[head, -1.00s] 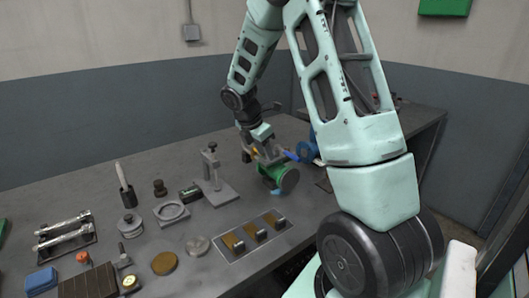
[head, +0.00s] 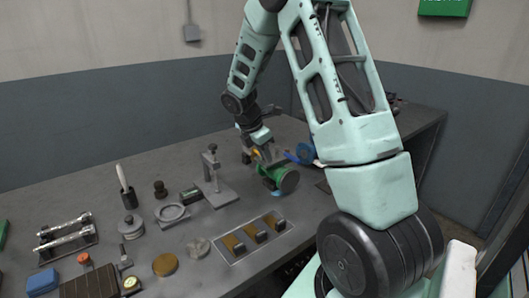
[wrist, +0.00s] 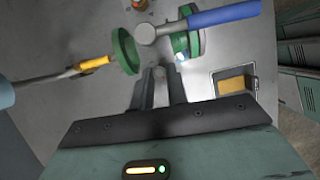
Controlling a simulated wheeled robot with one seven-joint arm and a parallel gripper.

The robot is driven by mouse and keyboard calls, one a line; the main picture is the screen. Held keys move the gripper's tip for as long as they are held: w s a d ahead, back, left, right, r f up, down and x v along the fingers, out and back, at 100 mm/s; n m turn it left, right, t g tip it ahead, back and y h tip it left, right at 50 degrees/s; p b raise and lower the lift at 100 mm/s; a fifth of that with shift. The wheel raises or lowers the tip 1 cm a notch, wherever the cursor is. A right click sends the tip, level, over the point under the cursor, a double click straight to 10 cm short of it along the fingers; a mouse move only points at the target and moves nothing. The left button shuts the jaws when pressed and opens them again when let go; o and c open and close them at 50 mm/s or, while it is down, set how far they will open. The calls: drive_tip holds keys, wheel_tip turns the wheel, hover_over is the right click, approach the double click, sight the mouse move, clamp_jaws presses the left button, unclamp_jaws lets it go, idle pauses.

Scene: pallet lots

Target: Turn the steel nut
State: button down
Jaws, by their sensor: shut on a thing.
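A green pipe fitting (head: 285,181) lies at the far right part of the bench. In the wrist view its round green flange (wrist: 125,51) is left of my fingers, and another green part (wrist: 187,40) is to the right. My gripper (head: 268,160) reaches down onto the fitting from behind. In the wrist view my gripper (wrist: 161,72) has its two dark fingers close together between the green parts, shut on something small. That fits the steel nut, which is mostly hidden by the fingers. A grey round piece with a blue handle (wrist: 222,14) lies just beyond the fingertips.
A yellow-handled tool (wrist: 90,62) lies left of the fitting in the wrist view. A grey stand (head: 215,180) is left of the fitting. A tray with brass-coloured pieces (head: 236,257) lies nearer.

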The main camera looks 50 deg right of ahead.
drive_tip(key=m+p, duration=0.1)
drive_tip(key=m+g+p, duration=0.1)
drive_tip(key=m, duration=0.1)
drive_tip(key=shift+w+r+y+p, duration=0.15)
drive_tip(key=shift+r+y+p, duration=0.1)
drive_tip(key=shift+y+p, duration=0.05)
drive_tip(key=m+p, duration=0.1)
drive_tip(key=m+g+p, duration=0.1)
drive_tip(key=shift+w+d+m+y, duration=0.1)
drive_tip(key=shift+d+m+y, duration=0.05)
drive_tip(key=shift+m+y, duration=0.15)
drive_tip(key=m+y+p, duration=0.1)
drive_tip(key=m, duration=0.2)
drive_tip(key=m+y+p, duration=0.1)
drive_tip(key=m, duration=0.2)
drive_tip(key=shift+w+d+f+g+p, duration=0.1)
drive_tip(key=shift+d+f+g+p, duration=0.1)
drive_tip(key=shift+g+p, duration=0.2)
drive_tip(key=c, duration=1.4)
unclamp_jaws()
drive_tip(key=b+v, duration=0.2)
drive_tip(key=v, duration=1.5)
drive_tip(key=shift+w+r, duration=0.15)
drive_tip(key=shift+w, duration=0.05)
